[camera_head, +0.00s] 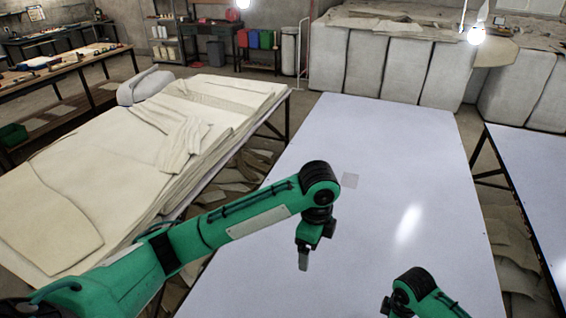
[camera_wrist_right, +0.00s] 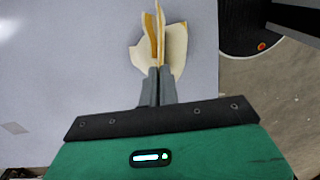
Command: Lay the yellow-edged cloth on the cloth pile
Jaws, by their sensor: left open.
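The yellow-edged cloth (camera_wrist_right: 176,44) shows in the right wrist view as a small cream piece, with yellow-brown along its raised folds. My right gripper (camera_wrist_right: 157,72) is shut on its near part, and the folds stand up from between the fingers. The cloth is not visible in the head view. The cloth pile (camera_head: 95,185) is a broad stack of cream sheets on the left table, with rumpled pieces on top. My left gripper (camera_head: 303,264) is open and empty over the white table (camera_head: 345,130), right of the pile.
Another white table (camera_head: 535,165) stands at right. Scraps litter the floor (camera_head: 232,172) beneath the pile.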

